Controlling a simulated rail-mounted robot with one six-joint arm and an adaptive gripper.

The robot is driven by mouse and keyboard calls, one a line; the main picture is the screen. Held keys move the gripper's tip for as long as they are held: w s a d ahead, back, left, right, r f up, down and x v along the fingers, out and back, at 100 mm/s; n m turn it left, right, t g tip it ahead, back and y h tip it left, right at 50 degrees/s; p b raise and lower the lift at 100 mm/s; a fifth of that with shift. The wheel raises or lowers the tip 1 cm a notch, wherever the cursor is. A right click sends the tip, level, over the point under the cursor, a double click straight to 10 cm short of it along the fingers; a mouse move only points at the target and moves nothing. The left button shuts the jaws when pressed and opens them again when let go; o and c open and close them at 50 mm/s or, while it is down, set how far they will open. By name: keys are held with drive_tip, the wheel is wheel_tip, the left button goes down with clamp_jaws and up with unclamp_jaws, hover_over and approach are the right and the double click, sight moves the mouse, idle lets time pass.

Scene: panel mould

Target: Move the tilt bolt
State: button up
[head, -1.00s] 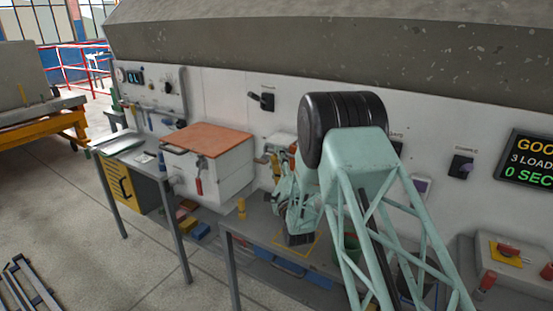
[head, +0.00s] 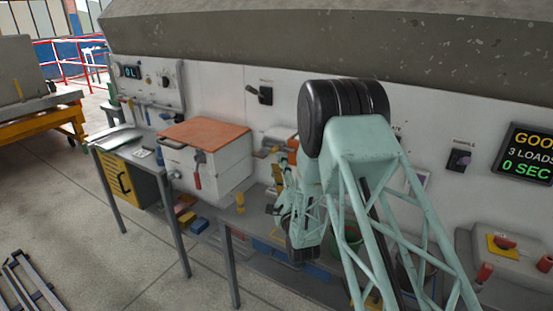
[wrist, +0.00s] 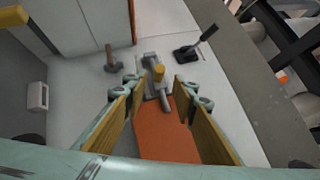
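In the wrist view the tilt bolt (wrist: 158,73) appears as a grey sliding bolt with a yellow knob, on the pale panel. It lies ahead of my gripper (wrist: 159,92), between the lines of its two fingers. The fingers, with yellow-brown pads, are spread wide and empty, and no contact shows. In the head view grey and orange hardware (head: 275,150) shows on the wall just left of my arm.
A black lever (wrist: 194,46) and a T-shaped handle (wrist: 111,60) flank the bolt. An orange surface (wrist: 160,142) lies below it.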

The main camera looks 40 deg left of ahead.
drive_tip(key=shift+v, duration=2.3)
drive_tip(key=shift+a+r, duration=0.1)
